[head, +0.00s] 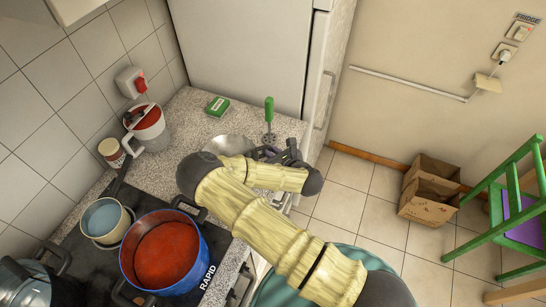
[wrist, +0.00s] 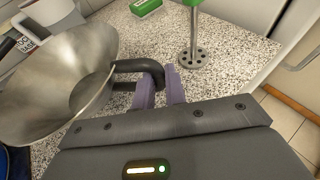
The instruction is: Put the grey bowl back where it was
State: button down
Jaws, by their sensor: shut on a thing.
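The grey bowl (wrist: 60,85) is a wide metal bowl with a dark loop handle on its right side. In the wrist view it fills the left and looks tilted, with its open side partly facing the camera. My gripper (wrist: 160,88) has purple fingers shut on the dark handle. In the head view the bowl (head: 229,144) shows over the speckled counter, partly hidden by my arm. My gripper (head: 268,153) is just right of it, mostly behind my forearm. I cannot tell whether the bowl touches the counter.
A green-handled masher (head: 269,118) stands on the counter (head: 190,110) close behind my gripper. A green box (head: 217,106) lies further back. A white and red jug (head: 148,128) stands left. A blue pot (head: 165,255) of red sauce and a small pot (head: 105,220) are on the stove.

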jog(key=shift+f+p, duration=0.3)
jog(key=shift+f, duration=1.3)
jog(key=shift+f, duration=0.15)
jog(key=c, duration=1.5)
grip_release()
jog(key=shift+o, duration=0.2)
